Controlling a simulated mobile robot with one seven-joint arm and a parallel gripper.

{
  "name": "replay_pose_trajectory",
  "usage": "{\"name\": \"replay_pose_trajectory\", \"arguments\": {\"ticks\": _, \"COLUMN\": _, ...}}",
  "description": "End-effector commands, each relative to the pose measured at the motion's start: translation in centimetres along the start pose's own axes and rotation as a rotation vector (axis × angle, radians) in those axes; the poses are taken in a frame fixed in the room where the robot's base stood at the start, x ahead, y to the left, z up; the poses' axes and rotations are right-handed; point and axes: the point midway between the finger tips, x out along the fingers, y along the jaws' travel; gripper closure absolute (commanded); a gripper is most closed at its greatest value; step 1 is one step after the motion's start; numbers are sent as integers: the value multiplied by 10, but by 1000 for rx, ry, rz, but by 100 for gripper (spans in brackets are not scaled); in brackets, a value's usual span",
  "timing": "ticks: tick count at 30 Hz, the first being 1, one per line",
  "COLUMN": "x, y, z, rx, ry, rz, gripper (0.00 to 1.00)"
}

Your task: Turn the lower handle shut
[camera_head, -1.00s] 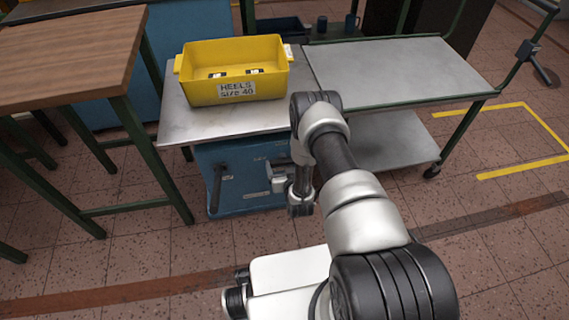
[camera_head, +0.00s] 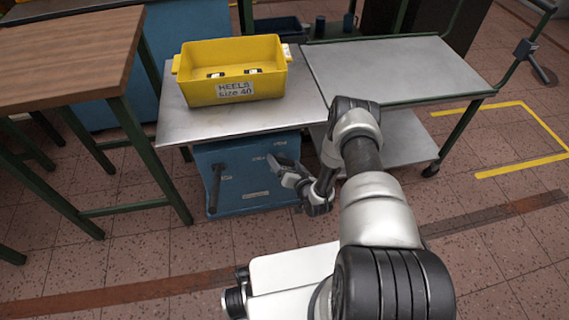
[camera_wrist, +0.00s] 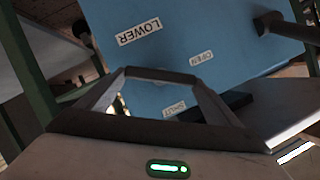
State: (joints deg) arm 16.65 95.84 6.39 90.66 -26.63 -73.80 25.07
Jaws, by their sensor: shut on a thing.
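The lower handle is a dark bar (camera_wrist: 160,75) in front of a blue cabinet (camera_head: 235,200), seen in the wrist view. My gripper (camera_head: 281,165) is shut on this bar; its two fingers slant in to the bar's ends in the wrist view. In that view the cabinet face carries white labels reading LOWER (camera_wrist: 140,31), OPEN (camera_wrist: 201,57) and SHUT (camera_wrist: 174,108), shown turned over. The bar lies between these labels in the picture. In the head view my gripper and wrist hide most of the handle, so its exact angle is unclear.
Another black handle (camera_head: 215,187) is on the cabinet's left side. A yellow bin (camera_head: 190,92) labelled HEELS stands on the metal top (camera_head: 185,125). A grey cart (camera_head: 400,65) stands on the right, a wooden table (camera_head: 65,60) on the left. Floor in front is open.

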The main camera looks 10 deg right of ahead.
Motion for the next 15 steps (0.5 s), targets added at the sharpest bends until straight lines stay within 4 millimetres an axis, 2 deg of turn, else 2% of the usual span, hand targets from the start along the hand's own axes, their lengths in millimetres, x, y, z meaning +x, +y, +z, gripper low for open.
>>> {"name": "replay_pose_trajectory", "arguments": {"ticks": 15, "x": 2, "y": 9, "z": 0, "rx": 452, "ry": 7, "rz": -186, "gripper": 36}}
